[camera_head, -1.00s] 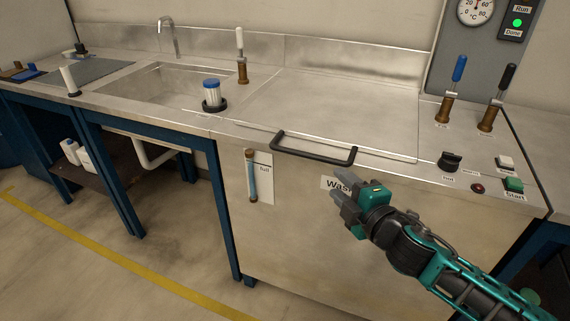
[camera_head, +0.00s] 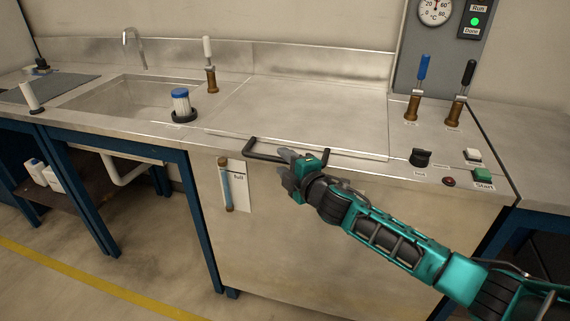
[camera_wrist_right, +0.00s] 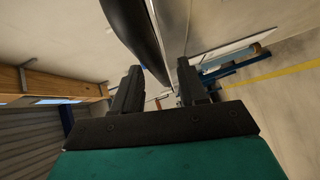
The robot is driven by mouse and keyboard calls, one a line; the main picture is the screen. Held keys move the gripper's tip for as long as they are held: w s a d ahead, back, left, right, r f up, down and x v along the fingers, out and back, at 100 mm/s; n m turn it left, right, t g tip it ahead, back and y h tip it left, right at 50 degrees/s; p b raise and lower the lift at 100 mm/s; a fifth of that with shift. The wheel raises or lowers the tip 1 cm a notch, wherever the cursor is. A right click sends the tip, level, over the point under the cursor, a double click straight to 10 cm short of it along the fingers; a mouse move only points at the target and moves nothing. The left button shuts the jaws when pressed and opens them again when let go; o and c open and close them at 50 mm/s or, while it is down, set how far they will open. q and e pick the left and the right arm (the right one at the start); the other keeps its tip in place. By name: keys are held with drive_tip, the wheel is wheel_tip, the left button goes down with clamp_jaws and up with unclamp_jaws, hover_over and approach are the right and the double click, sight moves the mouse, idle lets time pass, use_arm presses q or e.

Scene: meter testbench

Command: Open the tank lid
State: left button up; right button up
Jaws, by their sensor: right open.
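The tank lid (camera_head: 300,113) is a flat metal panel in the bench top, lying shut. Its black bar handle (camera_head: 262,155) runs along the lid's front edge. My right gripper (camera_head: 284,163) is open at the handle's front, covering part of its middle and right side. In the right wrist view, the dark handle (camera_wrist_right: 137,28) looms large just beyond the open fingers (camera_wrist_right: 158,88), and nothing is clearly held between them. Whether a finger touches the handle cannot be told. My left gripper is not in view.
A sink (camera_head: 130,98) and a blue-topped filter (camera_head: 181,104) are left of the lid. Blue (camera_head: 418,88) and black (camera_head: 462,92) levers, a black knob (camera_head: 420,157) and a green button (camera_head: 483,175) are on the right. A level tube (camera_head: 227,187) is on the front panel.

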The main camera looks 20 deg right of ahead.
drive_tip(key=shift+w, duration=0.2)
drive_tip(key=shift+c, duration=0.4)
clamp_jaws()
